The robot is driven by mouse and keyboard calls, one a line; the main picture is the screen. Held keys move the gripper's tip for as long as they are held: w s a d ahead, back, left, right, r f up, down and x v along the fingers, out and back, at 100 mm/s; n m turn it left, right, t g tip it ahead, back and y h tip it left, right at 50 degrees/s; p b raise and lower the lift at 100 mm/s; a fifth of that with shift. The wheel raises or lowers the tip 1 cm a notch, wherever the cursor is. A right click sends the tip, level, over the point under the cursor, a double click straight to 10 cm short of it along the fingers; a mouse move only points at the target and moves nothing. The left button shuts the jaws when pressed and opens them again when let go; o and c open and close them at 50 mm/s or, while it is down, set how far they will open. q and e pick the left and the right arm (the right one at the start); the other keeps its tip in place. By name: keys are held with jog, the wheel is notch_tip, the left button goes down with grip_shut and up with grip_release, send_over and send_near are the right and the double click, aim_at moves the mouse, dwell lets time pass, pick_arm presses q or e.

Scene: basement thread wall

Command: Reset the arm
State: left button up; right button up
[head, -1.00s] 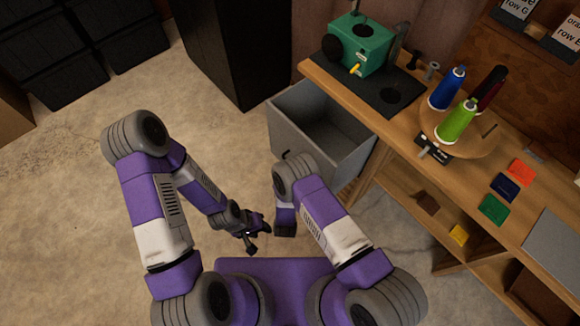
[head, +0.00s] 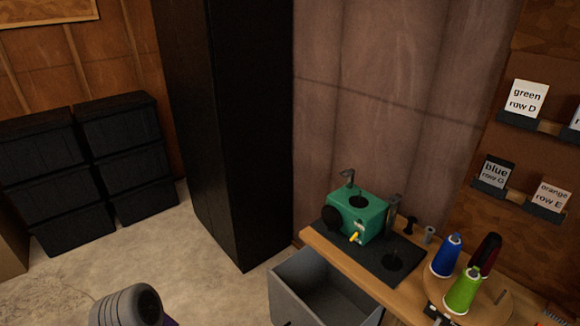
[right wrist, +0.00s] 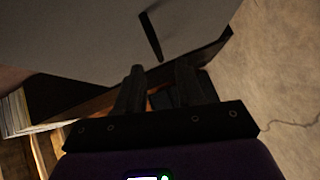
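My right gripper (right wrist: 160,85) shows only in the right wrist view. Its two dark fingers stand apart, with a gap and no held object visible between them. A pale grey panel with a dark bar-shaped handle (right wrist: 151,36) lies beyond the fingertips; I cannot tell whether they touch it. In the head view only a grey rounded joint of my left arm shows at the bottom left. My left gripper is out of view.
An open grey drawer (head: 290,303) juts out below the wooden bench (head: 318,243). The bench holds a green machine (head: 368,222) and blue (head: 446,257), green (head: 463,291) and dark red (head: 489,252) thread cones. A black cabinet (head: 225,130) and black bins (head: 45,185) stand left.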

jog(key=s+d+f+m+g+y+p, duration=0.1)
jog(key=s+d+m+g, duration=0.1)
jog(key=d+m+g, duration=0.6)
jog(key=s+r+m+g+y, duration=0.1)
jog(key=s+r+m+g, duration=0.1)
jog(key=s, duration=0.3)
jog(key=s+d+r+m+g+y+p, duration=0.1)
jog(key=s+r+m+g+y, duration=0.1)
jog(key=s+m+g, duration=0.1)
jog(key=s+r+m+g+y, duration=0.1)
jog(key=s+r+m+g, duration=0.1)
jog(key=s, duration=0.5)
jog(key=r+m, duration=0.1)
jog(key=m, duration=0.1)
jog(key=shift+s+d+m, duration=0.2)
jog(key=shift+d+m, duration=0.1)
